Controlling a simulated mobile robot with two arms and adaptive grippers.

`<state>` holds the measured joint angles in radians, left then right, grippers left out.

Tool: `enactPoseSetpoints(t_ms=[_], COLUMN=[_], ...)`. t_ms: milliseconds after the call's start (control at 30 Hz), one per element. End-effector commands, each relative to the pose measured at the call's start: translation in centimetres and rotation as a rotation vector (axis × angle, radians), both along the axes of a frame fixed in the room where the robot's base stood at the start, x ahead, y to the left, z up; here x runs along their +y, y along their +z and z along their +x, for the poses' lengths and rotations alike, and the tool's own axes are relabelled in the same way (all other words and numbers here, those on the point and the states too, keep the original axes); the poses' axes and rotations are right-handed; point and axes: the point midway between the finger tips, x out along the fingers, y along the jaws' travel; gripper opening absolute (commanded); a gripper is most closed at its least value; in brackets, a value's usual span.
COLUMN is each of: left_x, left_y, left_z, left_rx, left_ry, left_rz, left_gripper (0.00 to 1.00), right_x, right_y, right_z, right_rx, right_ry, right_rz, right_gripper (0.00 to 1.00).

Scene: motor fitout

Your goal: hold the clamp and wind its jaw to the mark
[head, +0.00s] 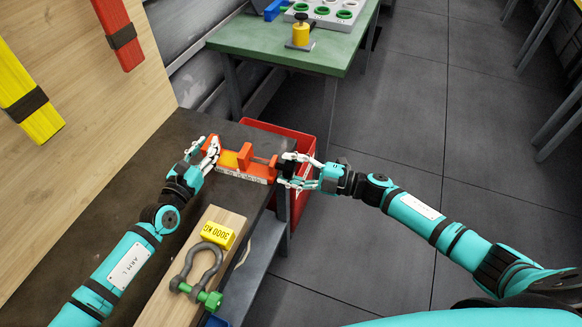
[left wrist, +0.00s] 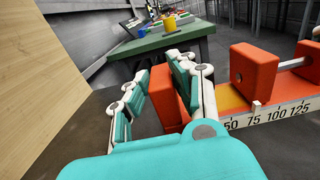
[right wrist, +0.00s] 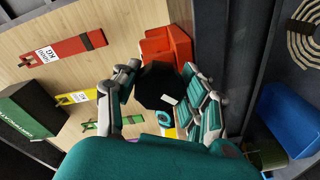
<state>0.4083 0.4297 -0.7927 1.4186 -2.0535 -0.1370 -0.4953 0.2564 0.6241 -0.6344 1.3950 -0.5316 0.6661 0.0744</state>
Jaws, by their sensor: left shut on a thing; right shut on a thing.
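The orange clamp (head: 228,173) lies on the dark bench top near its far right corner, with a scale strip along its front side. My left gripper (head: 212,152) is shut on the clamp's upright end block (left wrist: 162,97). The movable jaw (left wrist: 255,72) stands apart from that block, over a yellow-orange stretch of the bed. A small white pointer (left wrist: 256,105) at the jaw's foot sits near 75 on the scale. My right gripper (head: 293,170) is shut on the black knob (right wrist: 158,85) at the clamp's right end. The fingers partly hide the knob. I cannot make out the target mark.
A wooden board (head: 172,300) with a shackle (head: 200,270) and a yellow block (head: 217,235) lies nearer on the bench. A red bin (head: 300,140) is beyond the bench's right edge. A green table (head: 330,55) stands behind. Open floor lies to the right.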

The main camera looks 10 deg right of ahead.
Motion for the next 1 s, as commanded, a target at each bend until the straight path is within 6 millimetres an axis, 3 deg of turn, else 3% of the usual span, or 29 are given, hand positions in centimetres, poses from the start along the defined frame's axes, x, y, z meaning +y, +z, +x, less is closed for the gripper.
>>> enactPoseSetpoints(t_ms=[367,400,567,867,1000], left_x=[0.1,0.1,0.1,0.1,0.1], left_y=[0.1,0.1,0.1,0.1,0.1], left_z=[0.1,0.1,0.1,0.1,0.1], left_rx=[-0.004,-0.004,-0.004,-0.004,-0.004], left_ry=[0.002,0.002,0.002,0.002,0.002], left_rz=[0.000,0.000,0.000,0.000,0.000], left_gripper=[0.00,0.00,0.00,0.00,0.00], right_x=[-0.2,-0.2,-0.1,-0.2,-1.3], right_y=[-0.1,-0.1,-0.1,-0.1,-0.2], right_z=[0.1,0.1,0.0,-0.1,-0.8], right_rx=[0.005,0.005,0.004,0.004,0.007], right_ry=[-0.004,-0.005,-0.003,-0.001,-0.002], right_rz=[-0.001,-0.001,-0.001,0.000,0.000], right_gripper=[0.11,0.45,0.66,0.68,0.68])
